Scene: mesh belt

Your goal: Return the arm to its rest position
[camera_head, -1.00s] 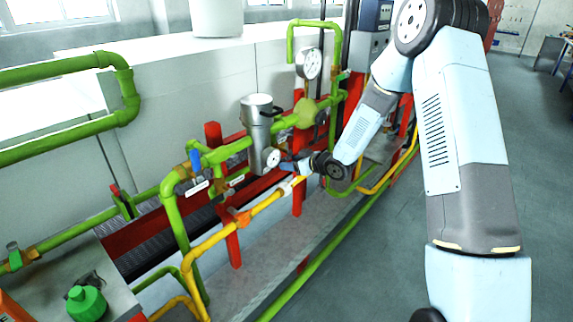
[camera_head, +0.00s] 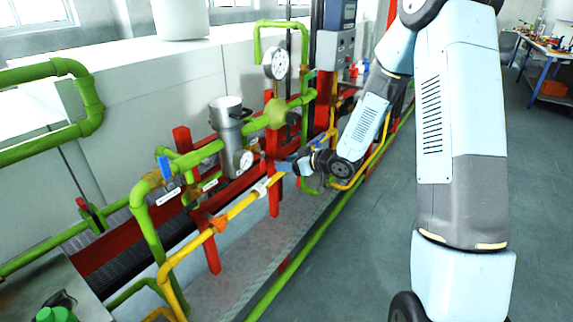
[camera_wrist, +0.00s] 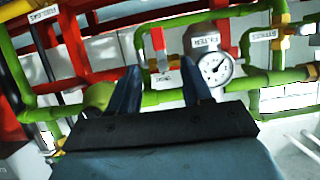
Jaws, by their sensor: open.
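My gripper (camera_head: 292,164) is at the end of my outstretched arm, in front of the pipework in the head view. In the wrist view its two dark fingers (camera_wrist: 160,90) stand apart with nothing between them. Beyond the fingers are a green pipe and a round white gauge (camera_wrist: 216,68), which is to the right of the right finger.
Green pipes (camera_head: 150,235) and a yellow pipe (camera_head: 240,205) run along red posts (camera_head: 207,240). A larger gauge (camera_head: 276,65) stands above. A blue lever (camera_head: 164,167) is on the left. Open grey floor (camera_head: 350,260) lies to the right, with a workbench (camera_head: 550,55) far back.

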